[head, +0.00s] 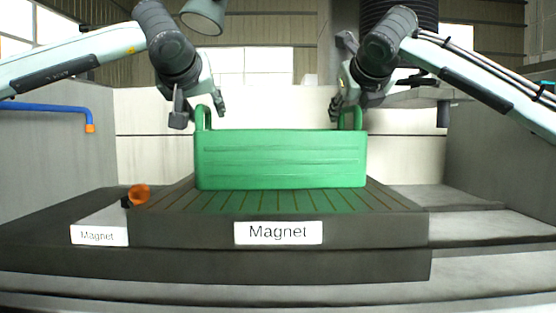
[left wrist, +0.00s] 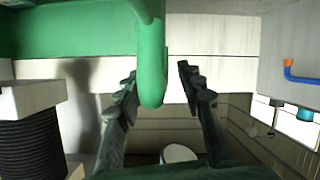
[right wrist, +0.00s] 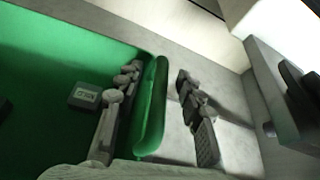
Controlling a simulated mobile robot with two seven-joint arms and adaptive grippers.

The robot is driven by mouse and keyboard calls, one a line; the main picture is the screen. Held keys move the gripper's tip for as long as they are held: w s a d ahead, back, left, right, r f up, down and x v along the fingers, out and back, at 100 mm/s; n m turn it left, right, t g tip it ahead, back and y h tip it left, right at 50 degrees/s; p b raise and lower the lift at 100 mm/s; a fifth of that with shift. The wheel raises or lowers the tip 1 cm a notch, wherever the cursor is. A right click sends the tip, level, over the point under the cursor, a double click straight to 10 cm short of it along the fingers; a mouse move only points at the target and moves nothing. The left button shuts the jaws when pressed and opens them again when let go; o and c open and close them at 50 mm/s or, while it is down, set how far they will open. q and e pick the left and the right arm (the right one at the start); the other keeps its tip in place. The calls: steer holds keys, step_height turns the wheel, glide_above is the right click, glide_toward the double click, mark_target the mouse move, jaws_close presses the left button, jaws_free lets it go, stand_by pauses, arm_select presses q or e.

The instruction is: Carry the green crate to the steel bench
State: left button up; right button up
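The green crate (head: 280,160) sits level over the slatted top of the dark magnet block (head: 190,232), with a loop handle at each end. My left gripper (head: 201,110) is at the left handle; in the left wrist view the handle (left wrist: 151,70) lies between its spread fingers (left wrist: 160,88), with a gap visible. My right gripper (head: 350,108) is at the right handle; in the right wrist view the handle (right wrist: 151,108) lies between its spread fingers (right wrist: 158,90), with a gap on the far side. I cannot identify the steel bench for certain.
A small grey labelled block (right wrist: 84,97) shows against the crate's green interior in the right wrist view. An orange round part (head: 139,194) is at the magnet's left. Grey walls stand on both sides, and a blue pipe (head: 45,107) runs along the left one.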

arm_select(q)
jaws_close()
arm_select(e)
jaws_close()
